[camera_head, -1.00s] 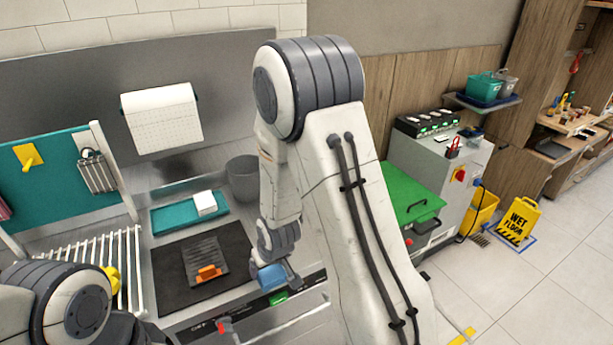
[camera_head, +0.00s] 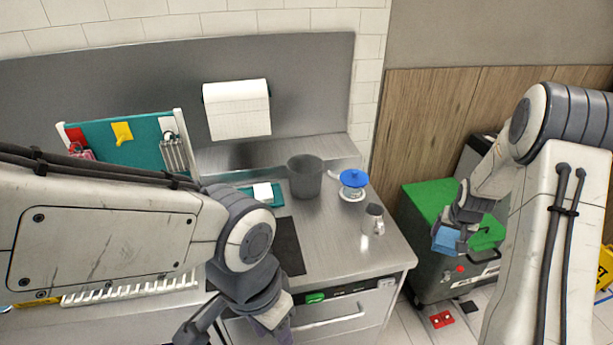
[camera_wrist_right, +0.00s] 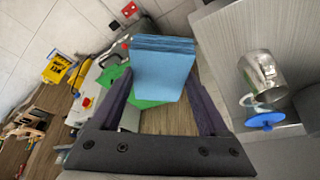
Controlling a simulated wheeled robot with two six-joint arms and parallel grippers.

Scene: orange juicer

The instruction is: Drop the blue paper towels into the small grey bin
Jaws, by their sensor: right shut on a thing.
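The blue paper towels (camera_head: 446,239) are a light-blue folded stack in my right gripper (camera_head: 458,232). The right wrist view shows the stack (camera_wrist_right: 163,72) between the two fingers of my right gripper (camera_wrist_right: 162,80), which is shut on it. In the head view they are in front of the green-topped machine, right of the counter. The small grey bin (camera_head: 305,177) stands upright on the counter, well left of the towels; its inside is not clearly seen. My left gripper (camera_head: 272,330) is at the bottom of the head view, partly hidden and cut off.
A teal tray (camera_head: 247,192) with a white block lies left of the bin. The green-topped machine (camera_head: 428,203) stands right of the counter.

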